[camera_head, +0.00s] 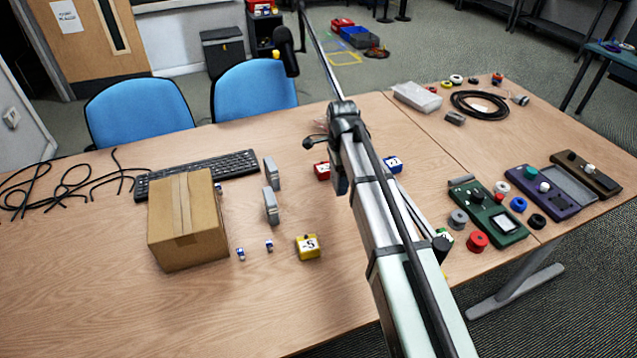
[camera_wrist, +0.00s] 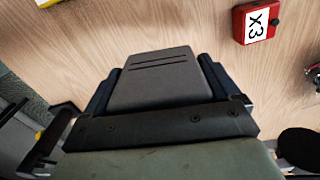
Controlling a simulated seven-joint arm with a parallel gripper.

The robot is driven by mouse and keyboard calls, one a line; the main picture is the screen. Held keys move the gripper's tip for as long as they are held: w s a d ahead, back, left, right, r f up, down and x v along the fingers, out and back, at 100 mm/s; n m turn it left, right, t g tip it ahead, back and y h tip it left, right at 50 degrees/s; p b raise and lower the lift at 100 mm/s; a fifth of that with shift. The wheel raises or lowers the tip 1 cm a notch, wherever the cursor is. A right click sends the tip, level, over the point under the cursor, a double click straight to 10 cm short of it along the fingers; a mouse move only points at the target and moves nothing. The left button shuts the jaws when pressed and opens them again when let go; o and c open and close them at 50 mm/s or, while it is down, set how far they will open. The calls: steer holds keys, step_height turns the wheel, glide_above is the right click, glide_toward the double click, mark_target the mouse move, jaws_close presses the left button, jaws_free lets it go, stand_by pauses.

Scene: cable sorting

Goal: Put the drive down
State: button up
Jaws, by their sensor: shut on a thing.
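The drive (camera_wrist: 160,75) is a flat grey block with several dark grooves near its far end. In the wrist view it sits between the two dark fingers of my gripper (camera_wrist: 162,82), which is shut on it. Wood table surface shows beyond it; I cannot tell whether its lower end touches the table. In the head view my arm covers the held drive. Two similar grey upright blocks, one farther back (camera_head: 271,173) and one nearer (camera_head: 271,206), stand on the table left of my arm.
A red X3 block (camera_wrist: 257,22) lies right of the drive. A cardboard box (camera_head: 187,225), keyboard (camera_head: 200,172) and yellow block (camera_head: 308,247) are left of my arm. A blue block (camera_head: 393,164) and green device (camera_head: 488,218) are right. The front left table is clear.

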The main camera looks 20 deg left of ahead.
steer(key=shift+r, duration=0.35)
steer(key=s+a+r+n, duration=0.3)
steer(key=s+a, duration=0.7)
steer(key=a, duration=0.4)
step_height(320, 180, up, 11)
steer(key=m, duration=0.1)
glide_above(181, 202)
steer(key=shift+f, duration=4.85)
steer(key=shift+f, duration=0.1)
steer(key=o, duration=0.9)
steer(key=shift+o, duration=0.2)
